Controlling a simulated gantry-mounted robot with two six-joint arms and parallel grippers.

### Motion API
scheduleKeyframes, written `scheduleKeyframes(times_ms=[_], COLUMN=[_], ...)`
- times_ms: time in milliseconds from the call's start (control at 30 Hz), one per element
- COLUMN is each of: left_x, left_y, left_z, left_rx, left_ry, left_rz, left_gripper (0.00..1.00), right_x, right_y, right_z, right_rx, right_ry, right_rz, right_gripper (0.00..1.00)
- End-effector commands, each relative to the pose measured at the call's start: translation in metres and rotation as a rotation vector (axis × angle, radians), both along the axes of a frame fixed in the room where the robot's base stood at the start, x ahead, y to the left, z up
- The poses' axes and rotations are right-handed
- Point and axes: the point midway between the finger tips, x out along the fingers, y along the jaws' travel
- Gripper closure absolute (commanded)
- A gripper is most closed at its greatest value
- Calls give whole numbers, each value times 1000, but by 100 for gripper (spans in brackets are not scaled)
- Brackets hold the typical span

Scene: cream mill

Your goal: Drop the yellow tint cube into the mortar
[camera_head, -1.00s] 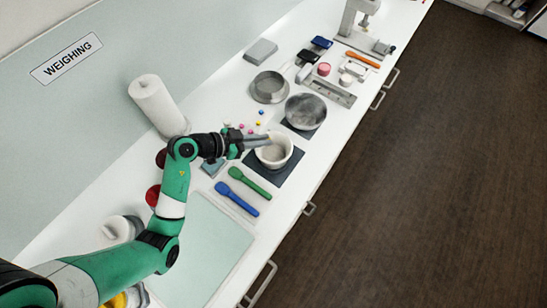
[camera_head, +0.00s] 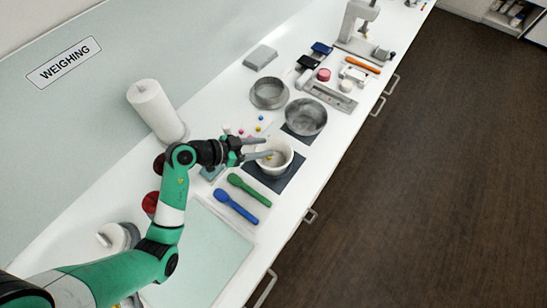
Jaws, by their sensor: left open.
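The white mortar (camera_head: 287,166) stands upright on a dark mat (camera_head: 293,180) near the counter's front edge. My left gripper (camera_head: 267,147) reaches in from the left with its fingers apart, the tips at the mortar's rim and over its mouth. A small yellow spot, seemingly the yellow tint cube (camera_head: 269,156), shows in the mortar's mouth beside the lower fingertip. It is too small to tell whether it touches the finger. My right gripper is out of view.
A metal bowl (camera_head: 306,116) and a sieve-like pan (camera_head: 269,93) stand behind. Green (camera_head: 249,189) and blue (camera_head: 236,206) spoons lie in front. A paper roll (camera_head: 155,108) stands left.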

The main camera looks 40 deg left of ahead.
Motion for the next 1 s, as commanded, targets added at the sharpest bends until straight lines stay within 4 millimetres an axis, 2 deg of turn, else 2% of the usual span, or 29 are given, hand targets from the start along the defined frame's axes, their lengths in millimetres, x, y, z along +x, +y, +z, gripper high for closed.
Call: scheduleKeyframes(times_ms=[167,400,533,700,1000], left_x=[-20,-67,-86,-95,-95], left_y=[8,25,32,34,34], left_z=[15,44,53,56,55], left_rx=[1,0,0,0,0], left_ry=[0,-1,0,-1,0], left_rz=[5,7,6,1,0], left_gripper=[53,53,53,53,53], right_x=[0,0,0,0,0], right_y=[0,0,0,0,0], right_z=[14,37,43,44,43], right_rx=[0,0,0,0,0], right_ry=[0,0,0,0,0], right_rz=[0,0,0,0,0], right_gripper=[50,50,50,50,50])
